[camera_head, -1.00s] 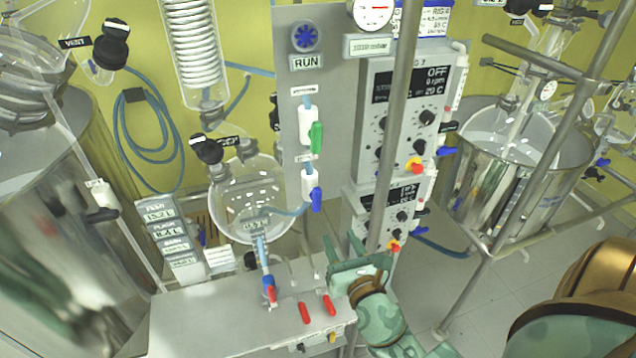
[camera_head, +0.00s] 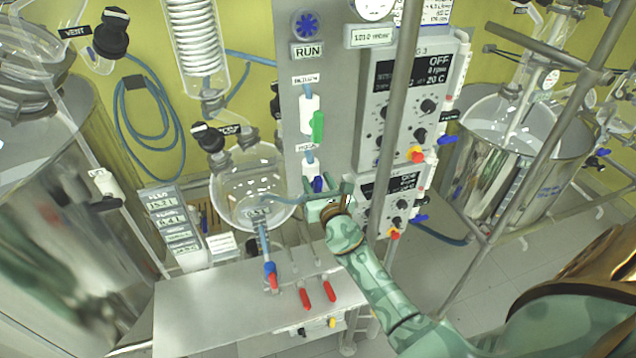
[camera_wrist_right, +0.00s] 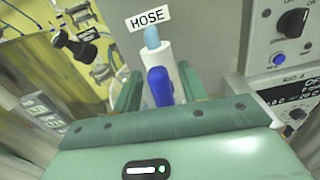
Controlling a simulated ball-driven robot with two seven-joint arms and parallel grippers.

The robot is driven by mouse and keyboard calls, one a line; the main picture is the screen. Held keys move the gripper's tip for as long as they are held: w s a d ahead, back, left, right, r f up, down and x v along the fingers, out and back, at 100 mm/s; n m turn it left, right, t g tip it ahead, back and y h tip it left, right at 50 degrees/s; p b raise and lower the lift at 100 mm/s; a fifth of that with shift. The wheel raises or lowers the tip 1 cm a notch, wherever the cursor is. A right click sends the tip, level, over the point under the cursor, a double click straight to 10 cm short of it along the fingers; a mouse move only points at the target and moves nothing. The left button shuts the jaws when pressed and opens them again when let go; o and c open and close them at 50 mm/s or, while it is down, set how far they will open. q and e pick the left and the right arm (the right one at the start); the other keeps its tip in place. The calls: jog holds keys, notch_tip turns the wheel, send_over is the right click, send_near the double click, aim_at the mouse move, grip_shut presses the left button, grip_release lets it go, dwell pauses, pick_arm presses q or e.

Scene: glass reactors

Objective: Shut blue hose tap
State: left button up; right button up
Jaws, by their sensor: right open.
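The blue hose tap (camera_head: 318,184) is a blue lever on a white valve body, below the green-handled tap on the grey panel. In the right wrist view the blue lever (camera_wrist_right: 160,87) hangs nearly upright under the HOSE label (camera_wrist_right: 148,19). My right gripper (camera_head: 328,196) is at the tap, partly covering it in the head view. In the wrist view its green fingers (camera_wrist_right: 160,82) are open, one on each side of the white body and lever. I cannot tell whether they touch. My left gripper is not in view.
The green tap (camera_head: 318,127) sits just above. A round glass flask (camera_head: 252,190) is left of the tap. A metal pole (camera_head: 393,130) and control boxes (camera_head: 428,90) stand close on the right. Red levers (camera_head: 305,297) are on the bench below.

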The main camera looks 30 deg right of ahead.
jog(key=shift+c, duration=0.3)
grip_shut()
jog(key=m, duration=0.2)
jog(key=m+b, duration=0.1)
jog(key=m, duration=0.1)
jog(key=shift+s+d+f+m, duration=0.1)
jog(key=shift+d+f+m, duration=0.1)
jog(key=shift+d+m, duration=0.15)
jog(key=m+b, duration=0.1)
jog(key=m, duration=0.3)
jog(key=f+m+b, duration=0.1)
jog(key=m, duration=0.3)
jog(key=d+m+b, duration=0.1)
jog(key=m, duration=0.3)
jog(key=shift+s+f, duration=0.1)
jog(key=shift+f, duration=0.2)
jog(key=shift+m, duration=0.45)
